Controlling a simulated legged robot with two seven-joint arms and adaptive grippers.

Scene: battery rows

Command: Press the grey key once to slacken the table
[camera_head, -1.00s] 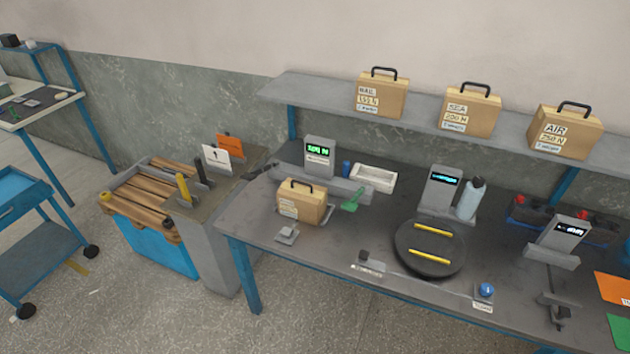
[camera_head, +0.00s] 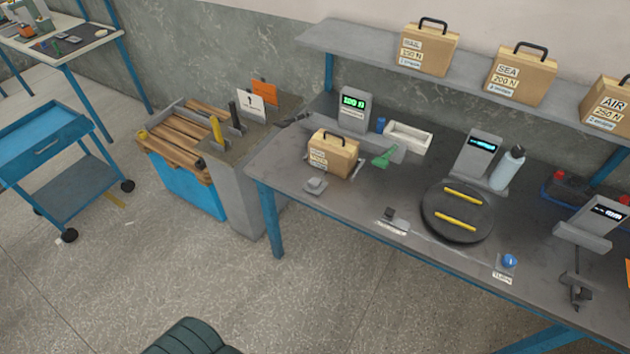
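A round black turntable (camera_head: 444,224) with two yellow bars on it (camera_head: 461,195) sits on the grey workbench (camera_head: 350,235). A small dark grey block-shaped key (camera_head: 389,213) stands on a labelled plate at the bench's front edge, left of the turntable. A lighter grey block on a plate (camera_head: 315,184) lies further left, in front of a tan case. I cannot tell for sure which is the grey key. A blue knob (camera_head: 509,261) with a label stands right of the turntable. Neither of my grippers is in view.
A tan case (camera_head: 333,155), a green scoop-like tool (camera_head: 384,156), a white tray (camera_head: 409,137) and a bottle (camera_head: 508,167) stand on the bench. Tan cases line the shelf. A blue cart (camera_head: 40,144) stands left. A dark green ribbed object (camera_head: 190,338) shows at the bottom.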

